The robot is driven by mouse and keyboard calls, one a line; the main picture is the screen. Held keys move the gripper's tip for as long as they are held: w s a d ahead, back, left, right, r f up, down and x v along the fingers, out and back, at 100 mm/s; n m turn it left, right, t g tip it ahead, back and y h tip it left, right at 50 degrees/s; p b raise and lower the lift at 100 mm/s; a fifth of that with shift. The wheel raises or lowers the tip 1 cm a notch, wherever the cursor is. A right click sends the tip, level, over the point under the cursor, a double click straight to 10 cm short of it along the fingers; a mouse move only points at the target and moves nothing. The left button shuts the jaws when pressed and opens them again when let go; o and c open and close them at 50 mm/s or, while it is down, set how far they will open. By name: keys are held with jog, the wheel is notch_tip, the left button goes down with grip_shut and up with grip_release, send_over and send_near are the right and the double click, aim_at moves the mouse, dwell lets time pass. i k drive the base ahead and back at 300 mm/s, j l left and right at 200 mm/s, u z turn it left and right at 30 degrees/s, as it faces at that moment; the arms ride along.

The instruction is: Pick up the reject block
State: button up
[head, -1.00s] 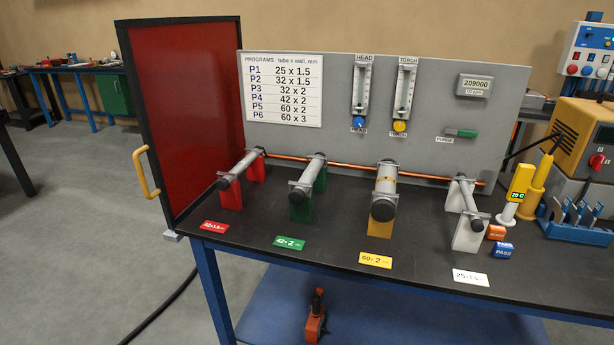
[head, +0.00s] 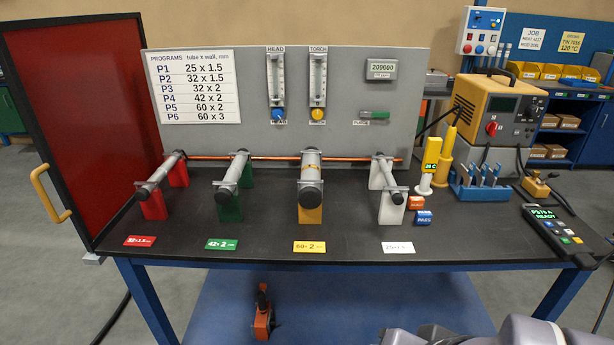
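The reject block is a small orange block (head: 417,202) on the dark bench top, right of the white tube stand. Its lettering is too small to read surely. A blue block marked PASS (head: 424,217) sits just in front of it, close by. Grey links of my arm show at the bottom right edge, in front of the bench and well short of the blocks. My gripper is not in view.
White tube stand (head: 391,206) is left of the blocks. Yellow-and-white upright tool (head: 429,166) and blue tool rack (head: 481,196) stand behind and right. A handheld pendant (head: 556,236) lies at the right.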

aim_at(416, 202)
jog(key=i+l, duration=0.1)
jog(key=i, duration=0.55)
jog(key=i+l, duration=0.15)
jog(key=i, duration=0.55)
jog(key=z, duration=0.05)
